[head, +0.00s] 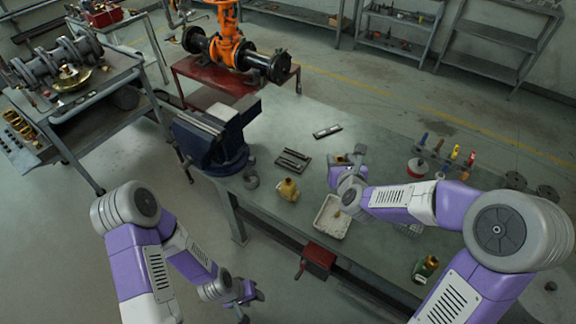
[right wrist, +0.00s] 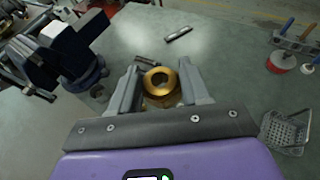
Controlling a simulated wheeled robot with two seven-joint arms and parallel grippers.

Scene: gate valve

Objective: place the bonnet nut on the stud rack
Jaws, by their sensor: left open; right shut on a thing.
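The bonnet nut, a brass ring (right wrist: 158,82), is held between the two grey fingers of my right gripper (right wrist: 160,88) in the right wrist view. In the head view my right gripper (head: 345,162) is above the bench, and the nut is mostly hidden there. A dark plate with several bars (head: 292,160), seemingly the stud rack, lies on the bench left of my right gripper. In the right wrist view it is largely hidden behind the gripper. My left gripper (head: 243,293) is open and empty, low in front of the bench.
A blue vise (head: 215,132) stands at the bench's left end, beside a grey ring (head: 251,179). A pale tray (head: 332,217) lies below my right gripper. A small flat block (head: 327,131) lies behind the rack.

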